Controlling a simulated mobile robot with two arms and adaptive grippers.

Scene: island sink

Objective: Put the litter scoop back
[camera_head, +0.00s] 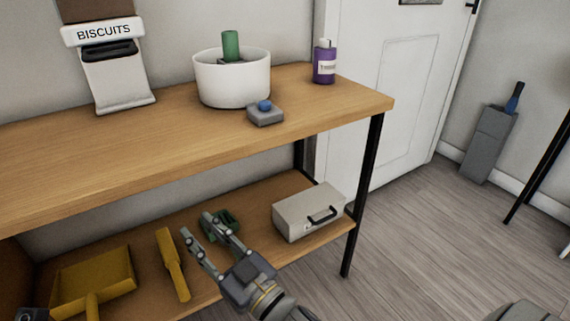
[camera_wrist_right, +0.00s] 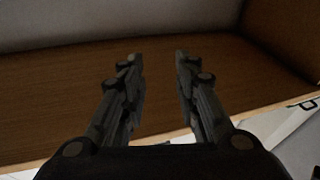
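I cannot tell for sure which thing is the litter scoop. A green object (camera_head: 229,218), partly hidden by my right gripper, lies on the lower shelf (camera_head: 215,276). A blue handle (camera_head: 514,97) sticks up from a tall grey holder (camera_head: 489,142) on the floor at the right. My right gripper (camera_head: 197,232) is open, its fingers apart over the lower shelf between the yellow brush and the green object. In the wrist view the right gripper (camera_wrist_right: 159,60) has nothing between its fingers. A dark piece at the lower left edge may be my left gripper (camera_head: 33,314).
The lower shelf also holds a yellow dustpan (camera_head: 95,277), a yellow brush (camera_head: 172,264) and a pale case (camera_head: 300,211). Black table legs stand nearby.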

